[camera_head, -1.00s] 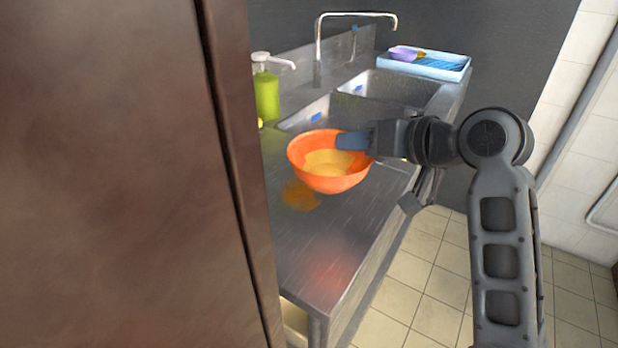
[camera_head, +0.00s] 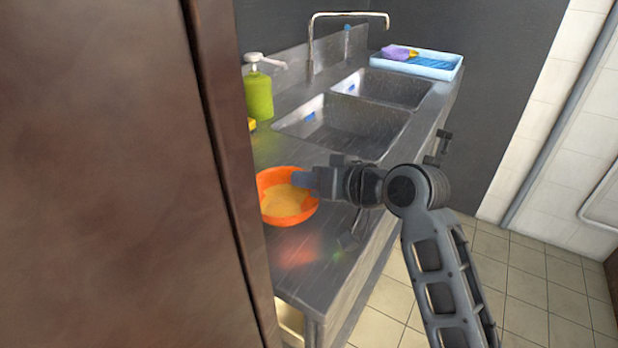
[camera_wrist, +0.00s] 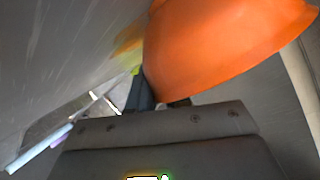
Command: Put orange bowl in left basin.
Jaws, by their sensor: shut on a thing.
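The orange bowl (camera_head: 290,221), yellowish inside, is over the near part of the steel counter, partly beside the dark panel's edge. My gripper (camera_head: 304,180) comes from the right and is shut on the bowl's right rim. In the wrist view the bowl (camera_wrist: 220,50) fills the upper right, touching the fingers (camera_wrist: 158,100). I cannot tell how high the bowl is above the counter. Two sunken basins lie beyond it: the nearer basin (camera_head: 345,128), which is the left one when facing the tap, and the farther basin (camera_head: 385,88). Both look empty.
A tap (camera_head: 312,45) stands behind the basins. A green soap bottle (camera_head: 258,97) and a small yellow item (camera_head: 251,125) stand at the back left. A blue tray (camera_head: 440,68) with a purple item (camera_head: 398,52) is at the far end. A brown panel (camera_head: 100,170) blocks the left.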

